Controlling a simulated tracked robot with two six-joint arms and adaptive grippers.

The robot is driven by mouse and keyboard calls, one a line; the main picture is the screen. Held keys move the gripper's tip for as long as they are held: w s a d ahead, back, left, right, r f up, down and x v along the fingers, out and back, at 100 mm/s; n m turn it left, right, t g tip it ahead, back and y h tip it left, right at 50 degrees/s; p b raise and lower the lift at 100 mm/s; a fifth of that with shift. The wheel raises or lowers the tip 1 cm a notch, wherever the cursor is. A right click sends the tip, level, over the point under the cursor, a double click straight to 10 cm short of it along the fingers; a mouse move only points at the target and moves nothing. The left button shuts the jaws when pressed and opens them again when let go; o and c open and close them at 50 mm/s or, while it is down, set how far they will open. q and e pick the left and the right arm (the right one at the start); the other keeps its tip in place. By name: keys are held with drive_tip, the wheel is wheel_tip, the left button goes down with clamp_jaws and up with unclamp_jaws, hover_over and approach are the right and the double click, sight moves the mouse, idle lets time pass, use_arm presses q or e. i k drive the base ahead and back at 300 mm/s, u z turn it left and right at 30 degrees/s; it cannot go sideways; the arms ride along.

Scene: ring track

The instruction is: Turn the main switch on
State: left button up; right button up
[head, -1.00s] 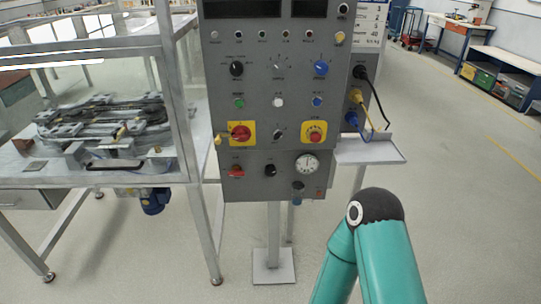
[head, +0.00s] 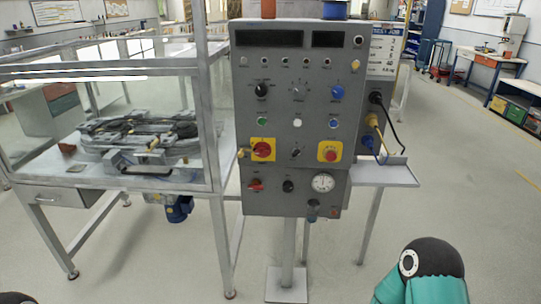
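The grey control panel (head: 297,160) stands upright on a post in the middle of the head view. A red rotary switch on a yellow plate (head: 263,149) sits at its left side, and a smaller red knob (head: 255,185) is below it. A red button on a yellow plate (head: 329,151) is at the right. I cannot read which label marks the main switch. Neither gripper is in view.
A glazed ring track table (head: 140,185) stands left of the panel. A small grey shelf (head: 385,173) and plugged cables (head: 376,130) are on the panel's right side. The floor (head: 460,190) in front and to the right is clear. Workbenches (head: 478,58) stand far back.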

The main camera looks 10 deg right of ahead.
sight(262, 150)
drive_tip(key=u, duration=0.05)
drive_tip(key=i, duration=1)
drive_tip(key=z, duration=0.05)
